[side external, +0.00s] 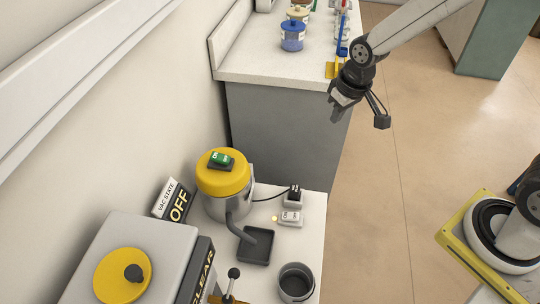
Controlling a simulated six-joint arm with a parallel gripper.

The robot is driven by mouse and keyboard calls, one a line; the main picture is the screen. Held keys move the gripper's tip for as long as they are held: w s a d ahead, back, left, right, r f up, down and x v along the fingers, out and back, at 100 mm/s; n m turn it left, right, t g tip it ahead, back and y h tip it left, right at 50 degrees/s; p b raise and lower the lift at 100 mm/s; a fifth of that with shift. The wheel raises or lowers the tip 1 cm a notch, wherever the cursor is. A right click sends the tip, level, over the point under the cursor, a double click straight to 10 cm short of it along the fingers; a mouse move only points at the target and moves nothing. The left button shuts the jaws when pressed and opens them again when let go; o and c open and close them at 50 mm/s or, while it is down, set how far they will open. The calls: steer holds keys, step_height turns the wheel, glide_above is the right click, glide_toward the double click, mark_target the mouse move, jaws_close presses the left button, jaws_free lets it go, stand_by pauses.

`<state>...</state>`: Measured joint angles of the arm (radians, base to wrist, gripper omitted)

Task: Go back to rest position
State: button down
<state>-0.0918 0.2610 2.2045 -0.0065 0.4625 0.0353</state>
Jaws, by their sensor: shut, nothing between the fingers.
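My gripper (338,108) is shut and empty. It hangs in the air, pointing down and left, in front of the grey cabinet at the upper right of the middle. My arm reaches in from the upper right, and it touches nothing that I can see. The small dark camera-like part beside the gripper sticks out to the right.
A yellow-topped canister (222,174) stands by an OFF sign (180,206) on the lower bench. A grey machine with a yellow disc (122,275) and a dark cup (296,282) are nearer. Jars, including a blue one (292,36), stand on the far counter (262,68).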

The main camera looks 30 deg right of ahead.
steer(key=s+d, duration=0.3)
steer(key=s, duration=0.7)
steer(key=shift+d+f+m, duration=0.15)
steer(key=shift+d+m, duration=0.1)
steer(key=shift+m, duration=0.15)
